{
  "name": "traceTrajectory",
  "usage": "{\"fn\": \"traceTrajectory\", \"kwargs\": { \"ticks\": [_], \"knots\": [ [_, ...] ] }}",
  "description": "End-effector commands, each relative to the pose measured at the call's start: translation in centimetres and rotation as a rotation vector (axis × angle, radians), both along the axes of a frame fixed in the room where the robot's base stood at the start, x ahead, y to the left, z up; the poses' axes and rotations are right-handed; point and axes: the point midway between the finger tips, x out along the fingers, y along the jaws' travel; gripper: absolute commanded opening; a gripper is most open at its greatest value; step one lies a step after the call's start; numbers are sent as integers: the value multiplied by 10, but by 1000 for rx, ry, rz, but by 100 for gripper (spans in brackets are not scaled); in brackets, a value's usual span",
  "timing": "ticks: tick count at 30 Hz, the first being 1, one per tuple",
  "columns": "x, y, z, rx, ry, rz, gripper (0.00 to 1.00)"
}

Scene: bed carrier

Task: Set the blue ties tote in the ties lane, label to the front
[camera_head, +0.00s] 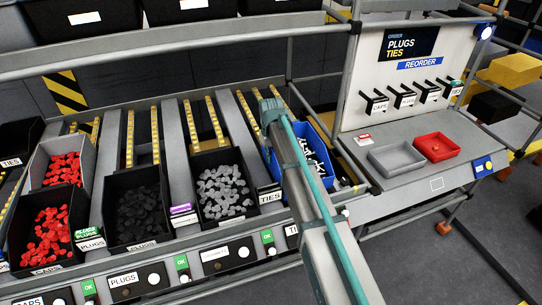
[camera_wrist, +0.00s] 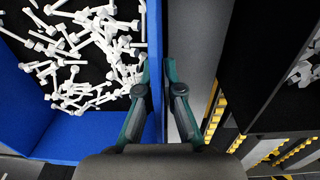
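The blue ties tote (camera_head: 327,148) is at the right end of the rack in the head view, full of white ties. My arm crosses in front of it and hides its left part. In the wrist view the tote (camera_wrist: 55,133) fills the left side, with loose white ties inside. My gripper (camera_head: 271,108) is at the tote's left wall. In the wrist view my gripper (camera_wrist: 158,66) has one finger inside and one outside that wall, with the tips close against it. A TIES label (camera_head: 270,197) shows on the rack front left of my arm. The tote's own label is not clear.
Black totes with grey parts (camera_head: 223,192) and black parts (camera_head: 138,215) stand to the left, beside totes of red parts (camera_head: 47,232). A panel with hooks and cards (camera_head: 405,85) stands at right, above a shelf with grey (camera_head: 396,158) and red (camera_head: 437,147) trays.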

Motion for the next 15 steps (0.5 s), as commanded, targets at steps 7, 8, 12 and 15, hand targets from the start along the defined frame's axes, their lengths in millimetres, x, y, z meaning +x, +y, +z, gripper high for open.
{"fn": "traceTrajectory", "kwargs": {
  "ticks": [7,8,12,15],
  "knots": [
    [1,0,-5,-1,0,0,0],
    [1,0,-6,-1,0,0,0],
    [1,0,-9,-1,0,0,0],
    [1,0,-11,-1,0,0,0]
  ]
}}
